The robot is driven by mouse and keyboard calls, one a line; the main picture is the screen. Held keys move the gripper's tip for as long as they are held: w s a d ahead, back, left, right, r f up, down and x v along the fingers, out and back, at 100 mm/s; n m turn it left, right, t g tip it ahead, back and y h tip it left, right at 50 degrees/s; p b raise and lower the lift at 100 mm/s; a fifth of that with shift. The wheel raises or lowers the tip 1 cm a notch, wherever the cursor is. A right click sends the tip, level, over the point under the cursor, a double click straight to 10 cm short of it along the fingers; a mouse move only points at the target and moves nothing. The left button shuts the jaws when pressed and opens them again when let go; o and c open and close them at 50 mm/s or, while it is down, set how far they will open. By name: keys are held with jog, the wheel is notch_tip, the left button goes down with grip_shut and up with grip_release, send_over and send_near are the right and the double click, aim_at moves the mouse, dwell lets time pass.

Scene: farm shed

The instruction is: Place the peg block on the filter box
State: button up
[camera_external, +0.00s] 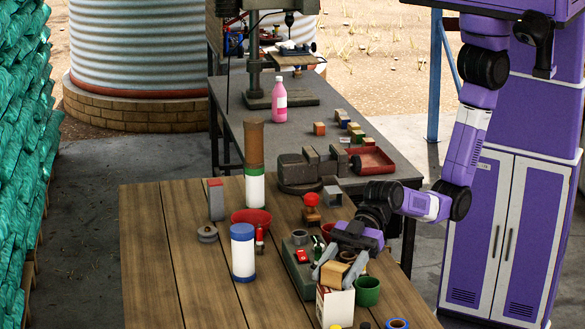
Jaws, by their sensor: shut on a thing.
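My gripper (338,276) reaches down from the right over the front of the wooden table. Its grey fingers are shut on a small tan wooden block, which looks like the peg block (333,275). A white box with a reddish left side, likely the filter box (341,306), stands upright right below the block. The block's lower edge overlaps the box top in this view; I cannot tell whether they touch.
A green cup (367,291) stands close to the right of the box. A grey-green tray (299,272) with small items lies to its left. A white and blue canister (243,253) and red bowl (252,221) stand farther left. The table's left side is clear.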

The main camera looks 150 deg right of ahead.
jog(key=o, duration=1.4)
jog(key=shift+f, duration=0.1)
jog(key=shift+r, duration=0.2)
jog(key=b+v, duration=0.1)
jog(key=v, duration=1.1)
